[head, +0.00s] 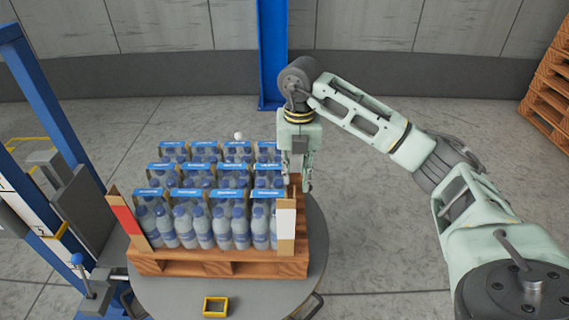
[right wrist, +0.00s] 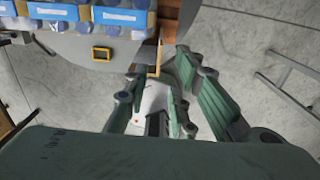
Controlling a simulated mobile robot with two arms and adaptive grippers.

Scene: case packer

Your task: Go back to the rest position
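My right gripper (head: 297,183) points down at the right side of the bottle load, close to the back of the near right corner board (head: 286,226). In the right wrist view its green fingers (right wrist: 168,112) are spread apart. A pale surface shows between them, and I cannot tell what it is. I see nothing clearly gripped. My right arm reaches in from the right of the head view, bent at the elbow. My left gripper is not in view.
Blue-labelled bottle packs (head: 208,210) stand in rows on a wooden pallet (head: 220,264), on a round grey turntable (head: 175,297). A yellow square frame (head: 215,307) lies at its front. A blue post (head: 272,55) stands behind. Stacked pallets (head: 548,95) stand far right. Floor between is clear.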

